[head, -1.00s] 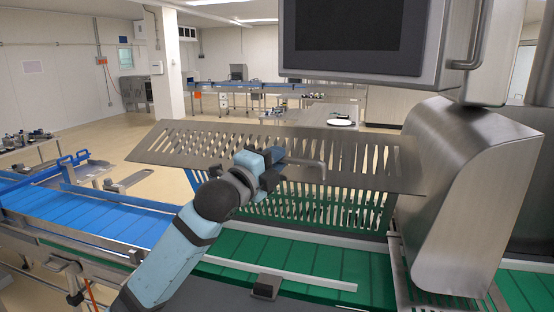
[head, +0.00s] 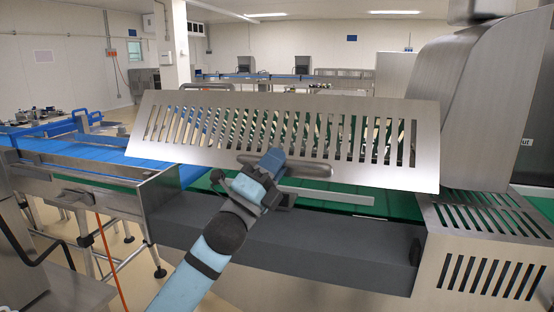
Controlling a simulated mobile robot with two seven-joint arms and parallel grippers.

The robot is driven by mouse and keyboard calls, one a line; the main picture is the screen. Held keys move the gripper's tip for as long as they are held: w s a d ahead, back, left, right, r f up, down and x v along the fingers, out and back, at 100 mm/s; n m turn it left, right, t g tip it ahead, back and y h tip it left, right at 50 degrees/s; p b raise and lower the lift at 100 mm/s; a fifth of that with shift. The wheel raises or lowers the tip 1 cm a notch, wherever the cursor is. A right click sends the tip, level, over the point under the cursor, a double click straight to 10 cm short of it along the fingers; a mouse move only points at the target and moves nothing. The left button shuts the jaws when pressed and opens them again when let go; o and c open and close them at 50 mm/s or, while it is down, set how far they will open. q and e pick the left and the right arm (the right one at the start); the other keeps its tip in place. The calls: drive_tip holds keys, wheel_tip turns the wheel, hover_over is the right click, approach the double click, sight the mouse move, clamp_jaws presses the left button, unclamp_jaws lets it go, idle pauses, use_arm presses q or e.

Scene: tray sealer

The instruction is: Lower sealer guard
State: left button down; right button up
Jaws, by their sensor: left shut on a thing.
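The sealer guard (head: 424,140) is a slotted steel panel over the green conveyor (head: 405,206). Its face tilts toward me and its lower edge hangs just above the belt's near side. A bar handle (head: 312,170) runs along its lower front. My left gripper (head: 268,165) is shut on the handle near its left end; the fingertips are largely hidden by the gripper body. My right gripper is not in view.
The rounded steel sealer housing (head: 470,95) stands to the right, above a slotted steel cover (head: 480,215). A blue conveyor (head: 75,150) runs off to the left. A dark grey ledge (head: 300,245) lies below the guard in front. Benches stand far behind.

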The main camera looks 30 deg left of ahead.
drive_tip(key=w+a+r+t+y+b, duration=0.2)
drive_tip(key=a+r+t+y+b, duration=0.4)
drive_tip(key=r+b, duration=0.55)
use_arm(q)
wheel_tip(320, 180, down, 32)
drive_tip(key=w+b, duration=0.1)
drive_tip(key=b, duration=0.8)
drive_tip(key=shift+a+f, duration=0.15)
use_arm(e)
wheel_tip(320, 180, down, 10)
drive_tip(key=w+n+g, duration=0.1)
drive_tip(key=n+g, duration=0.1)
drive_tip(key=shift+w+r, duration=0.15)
use_arm(q)
drive_tip(key=shift+w+f, duration=0.1)
drive_tip(key=c, duration=1.1)
unclamp_jaws()
drive_tip(key=shift+w+f, duration=0.1)
drive_tip(key=shift+f, duration=0.05)
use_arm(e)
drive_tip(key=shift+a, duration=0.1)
